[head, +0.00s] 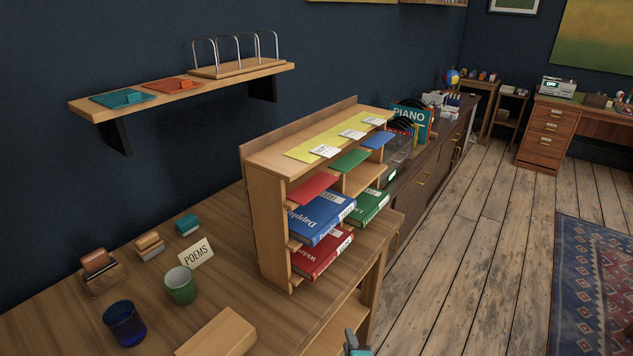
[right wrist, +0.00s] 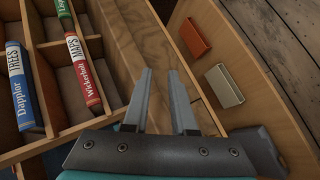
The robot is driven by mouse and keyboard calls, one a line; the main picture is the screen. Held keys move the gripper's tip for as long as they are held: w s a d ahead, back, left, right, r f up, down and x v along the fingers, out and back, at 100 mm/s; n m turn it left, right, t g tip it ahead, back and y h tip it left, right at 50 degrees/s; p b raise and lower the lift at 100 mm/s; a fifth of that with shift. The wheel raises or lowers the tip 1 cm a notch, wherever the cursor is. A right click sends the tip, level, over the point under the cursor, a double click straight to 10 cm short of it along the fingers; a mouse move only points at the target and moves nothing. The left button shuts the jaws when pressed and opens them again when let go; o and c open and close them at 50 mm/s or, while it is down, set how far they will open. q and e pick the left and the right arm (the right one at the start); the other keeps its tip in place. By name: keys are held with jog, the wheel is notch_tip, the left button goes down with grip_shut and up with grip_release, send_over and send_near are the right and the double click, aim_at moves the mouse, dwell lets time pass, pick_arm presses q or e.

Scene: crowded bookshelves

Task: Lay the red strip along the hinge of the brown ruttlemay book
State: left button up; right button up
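A flat red piece (head: 312,188) lies at the upper left compartment of the small bookcase in the head view; I cannot tell whether it is the red strip. I see no book that I can read as ruttlemay. A plain tan block (head: 217,335) lies at the table's front; no title shows on it. My right gripper (head: 352,344) just enters at the bottom edge of the head view. In the right wrist view my right gripper (right wrist: 160,72) is open and empty, above a wooden edge beside the compartments. My left gripper is not in view.
The bookcase (head: 268,225) holds a blue book (head: 318,218), a red book (head: 318,255) and a green book (head: 369,207). A green mug (head: 180,286) and blue glass (head: 125,323) stand on the table. An orange book (right wrist: 195,38) and cream book (right wrist: 225,86) sit on a lower shelf.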

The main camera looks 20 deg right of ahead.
jog(key=w+a+r+n+t+p, duration=0.1)
jog(key=w+r+t, duration=0.1)
jog(key=r, duration=0.6)
jog(key=w+a+r+n+t+p, duration=0.1)
jog(key=a+r, duration=0.1)
jog(key=r, duration=0.5)
jog(key=t+p, duration=0.2)
jog(key=t, duration=0.2)
send_near(315, 196)
pick_arm(q)
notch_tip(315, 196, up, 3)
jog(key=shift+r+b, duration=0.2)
jog(key=shift+b, duration=0.65)
pick_arm(e)
jog(key=w, duration=0.6)
jog(key=shift+w+d+n, duration=0.2)
jog(key=shift+d+n, duration=0.1)
jog(key=shift+d, duration=0.15)
jog(key=shift+c, duration=0.6)
jog(key=shift+c, duration=1.2)
grip_shut()
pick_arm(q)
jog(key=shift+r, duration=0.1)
pick_arm(e)
jog(key=shift+r, duration=0.1)
